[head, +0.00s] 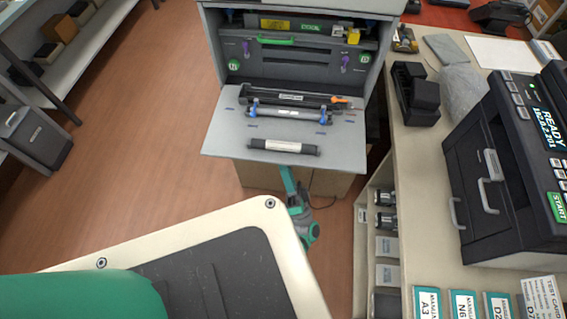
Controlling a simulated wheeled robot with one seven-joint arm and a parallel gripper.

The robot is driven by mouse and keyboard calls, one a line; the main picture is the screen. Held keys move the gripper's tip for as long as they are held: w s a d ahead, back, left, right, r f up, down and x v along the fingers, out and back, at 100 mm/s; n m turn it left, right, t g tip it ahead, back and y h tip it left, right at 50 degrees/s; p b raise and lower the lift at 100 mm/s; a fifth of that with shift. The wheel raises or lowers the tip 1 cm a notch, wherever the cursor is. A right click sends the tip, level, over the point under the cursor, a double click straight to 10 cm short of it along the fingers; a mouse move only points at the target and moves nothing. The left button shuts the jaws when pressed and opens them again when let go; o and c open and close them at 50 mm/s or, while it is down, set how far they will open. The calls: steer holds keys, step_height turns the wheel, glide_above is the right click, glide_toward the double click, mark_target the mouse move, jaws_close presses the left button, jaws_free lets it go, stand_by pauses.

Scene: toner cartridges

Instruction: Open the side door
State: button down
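A black printer (490,160) with a lit "READY" screen (543,122) stands on the counter at the right. Its left side carries two grey handles, a larger one (491,166) and a smaller one (456,213); the panels there look closed. A grey machine (382,40) at the top centre has its front flap (225,135) folded down level. I cannot tell which panel is the side door. My gripper (289,181) shows only in part, as teal pieces below the flap's front edge. Its fingertips are not clear, and I see nothing held.
On the flap lie a black cartridge unit (290,97), a blue-ended roller (288,113) and a dark tube (283,146). A black holder (415,92) and grey bag (463,92) sit on the counter (425,160). Wooden floor (150,130) is clear at left.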

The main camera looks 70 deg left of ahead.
steer(key=shift+w+a, duration=0.15)
steer(key=shift+a, duration=0.15)
steer(key=c, duration=1.8)
jaws_free()
steer(key=shift+a, duration=0.1)
steer(key=shift+c, duration=0.2)
steer(key=shift+f, duration=0.1)
steer(key=v, duration=1.1)
